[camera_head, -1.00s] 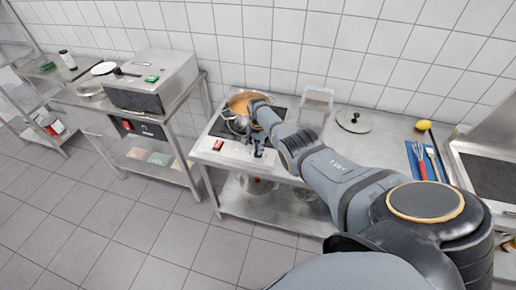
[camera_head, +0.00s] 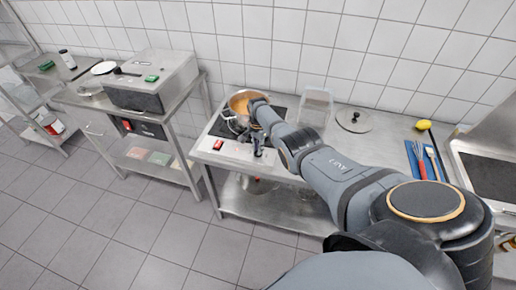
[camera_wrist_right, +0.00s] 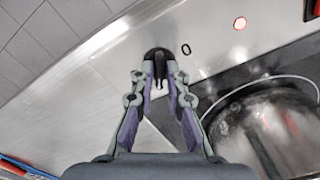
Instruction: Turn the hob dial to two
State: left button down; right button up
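The hob dial (camera_wrist_right: 158,53) is a black knob on the pale front panel, seen at the top centre of the right wrist view. My right gripper (camera_wrist_right: 159,78) has its two fingertips close against either side of the dial and appears shut on it. In the head view, my right gripper (camera_head: 258,150) reaches down to the hob's front panel (camera_head: 236,151) and hides the dial. My left gripper is out of view.
A steel pot (camera_head: 240,118) with orange contents stands on the hob behind my right gripper; it also shows in the wrist view (camera_wrist_right: 265,130). A clear container (camera_head: 316,101) and a lid (camera_head: 354,120) are right of it. A red switch (camera_head: 218,145) is on the panel.

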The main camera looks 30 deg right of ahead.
jog(key=shift+o, duration=1.2)
notch_tip(320, 180, up, 12)
